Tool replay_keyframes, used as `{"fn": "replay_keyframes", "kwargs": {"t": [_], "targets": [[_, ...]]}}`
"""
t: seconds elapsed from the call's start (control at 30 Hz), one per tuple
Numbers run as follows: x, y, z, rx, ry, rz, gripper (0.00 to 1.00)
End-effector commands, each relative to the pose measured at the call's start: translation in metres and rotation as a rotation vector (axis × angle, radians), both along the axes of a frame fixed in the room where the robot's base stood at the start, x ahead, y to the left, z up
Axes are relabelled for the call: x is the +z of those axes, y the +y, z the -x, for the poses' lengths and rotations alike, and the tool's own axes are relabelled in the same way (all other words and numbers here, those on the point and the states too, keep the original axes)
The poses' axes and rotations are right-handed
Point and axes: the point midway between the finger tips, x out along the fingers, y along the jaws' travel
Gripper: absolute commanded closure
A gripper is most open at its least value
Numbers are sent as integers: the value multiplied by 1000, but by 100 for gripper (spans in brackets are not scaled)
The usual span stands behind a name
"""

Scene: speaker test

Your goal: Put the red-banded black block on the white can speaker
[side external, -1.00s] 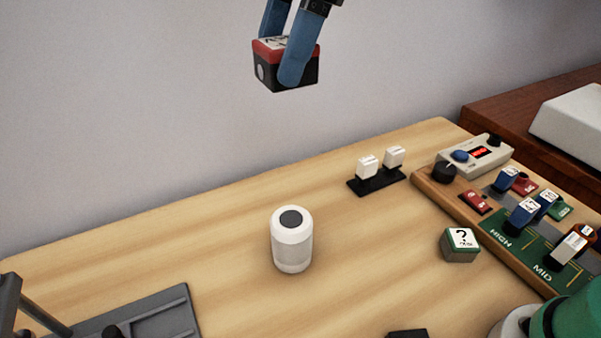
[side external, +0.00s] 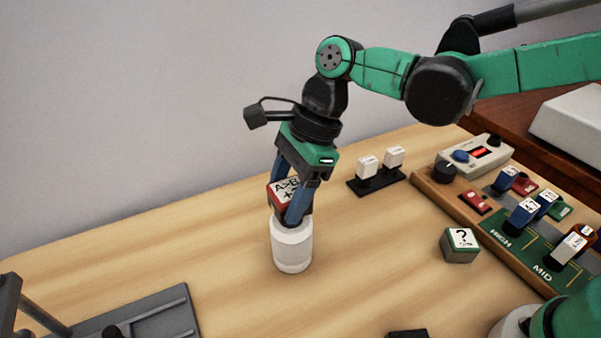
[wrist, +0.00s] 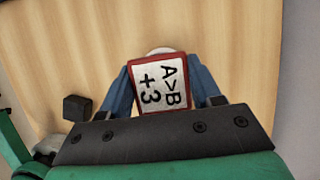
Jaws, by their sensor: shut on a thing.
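The red-banded black block (side external: 284,192) has a white top marked "A>B +3". My gripper (side external: 288,208) is shut on it, with a blue finger on each side. The block is right at the top of the white can speaker (side external: 292,247), which stands upright on the wooden table; whether the two touch is hard to tell, as the fingers cover the join. In the wrist view the block (wrist: 162,84) sits between my fingers, with the speaker's pale rim (wrist: 160,51) showing just beyond it.
A black stand with two white blocks (side external: 375,168) is behind to the right. A green-banded block (side external: 460,245) lies on the table at right, beside the wooden board (side external: 440,196) with HIGH and MID slots. A grey tray (side external: 150,318) is at front left. Table around the speaker is clear.

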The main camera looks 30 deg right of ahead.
Motion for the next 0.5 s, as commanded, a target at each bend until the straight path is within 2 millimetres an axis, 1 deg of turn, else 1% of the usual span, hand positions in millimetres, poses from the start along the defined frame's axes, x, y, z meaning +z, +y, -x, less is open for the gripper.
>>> {"fn": "replay_keyframes", "kwargs": {"t": [0.03,0.1,0.17,0.5], "targets": [[-7,0,0,0,0,0,96],[-14,0,0,0,0,0,96],[-17,0,0,0,0,0,96],[-20,0,0,0,0,0,96]]}}
